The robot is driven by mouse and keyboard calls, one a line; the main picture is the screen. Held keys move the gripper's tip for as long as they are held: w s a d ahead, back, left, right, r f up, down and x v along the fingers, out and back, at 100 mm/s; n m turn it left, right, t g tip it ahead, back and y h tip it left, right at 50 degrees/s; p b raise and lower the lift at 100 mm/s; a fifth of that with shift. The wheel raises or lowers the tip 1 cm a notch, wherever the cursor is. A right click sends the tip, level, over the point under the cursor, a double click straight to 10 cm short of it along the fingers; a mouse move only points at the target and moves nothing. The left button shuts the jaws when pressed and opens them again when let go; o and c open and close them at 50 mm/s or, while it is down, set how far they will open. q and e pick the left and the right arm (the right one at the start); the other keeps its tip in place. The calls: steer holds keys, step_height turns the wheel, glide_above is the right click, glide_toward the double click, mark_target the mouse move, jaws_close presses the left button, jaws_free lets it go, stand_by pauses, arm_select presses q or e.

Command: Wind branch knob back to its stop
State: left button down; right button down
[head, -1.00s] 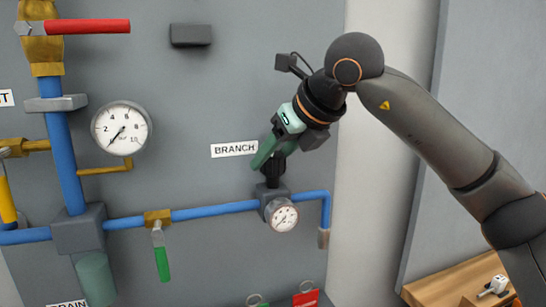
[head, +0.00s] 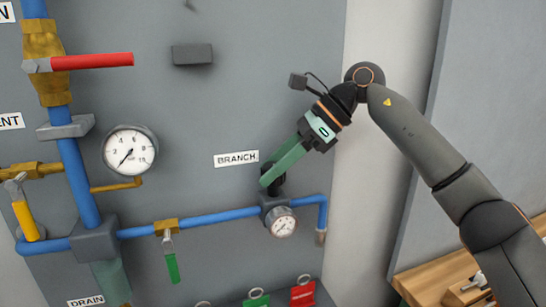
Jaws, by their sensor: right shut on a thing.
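The black branch knob (head: 279,187) sits on top of the regulator body on the blue branch pipe, below and right of the BRANCH label (head: 237,159). My right gripper (head: 269,180) reaches down to it from the upper right. Its green fingers are shut on the knob and cover much of it. The small branch gauge (head: 283,223) is just below the knob; its reading is too small to tell. My left gripper is not in view.
A large gauge (head: 130,150), a red-handled valve (head: 92,61), a yellow handle (head: 25,220) and a green handle (head: 172,268) stand out from the grey panel to the left. Red (head: 303,294) and green (head: 257,300) tags hang below. A wooden bench (head: 440,278) is at lower right.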

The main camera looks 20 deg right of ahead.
steer(key=shift+n+g, duration=1.2)
steer(key=shift+n, duration=0.3)
steer(key=shift+c, duration=1.6)
jaws_free()
